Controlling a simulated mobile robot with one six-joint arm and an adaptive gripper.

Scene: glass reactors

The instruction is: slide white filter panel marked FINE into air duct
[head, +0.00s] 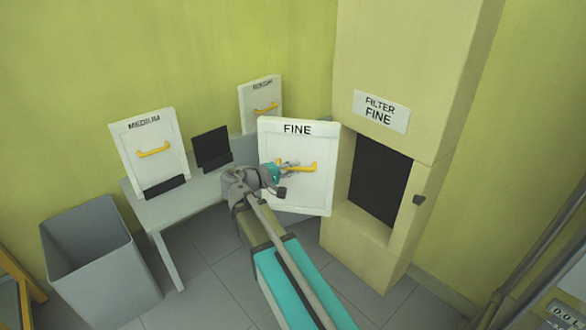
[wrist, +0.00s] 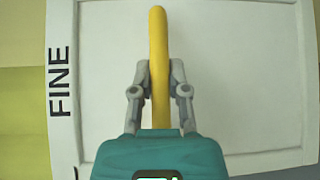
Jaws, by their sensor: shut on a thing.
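The white filter panel marked FINE (head: 300,195) is held upright by its yellow handle (head: 304,167), just left of the air duct. My gripper (head: 285,168) is shut on that handle. In the wrist view my gripper (wrist: 160,82) has a finger on each side of the yellow handle (wrist: 158,40), with the white panel (wrist: 240,70) behind it. The air duct (head: 346,236) is a beige column with a dark rectangular opening (head: 380,180) and a sign (head: 381,111) reading FILTER FINE. The panel is outside the opening; its right edge overlaps the duct's left side in view.
A grey bench (head: 184,205) by the wall bears a white panel marked MEDIUM (head: 150,165), and another white panel (head: 260,97) stands behind, its label hard to read. A grey bin (head: 98,255) stands at the left. A small dark knob (head: 419,200) sits right of the opening.

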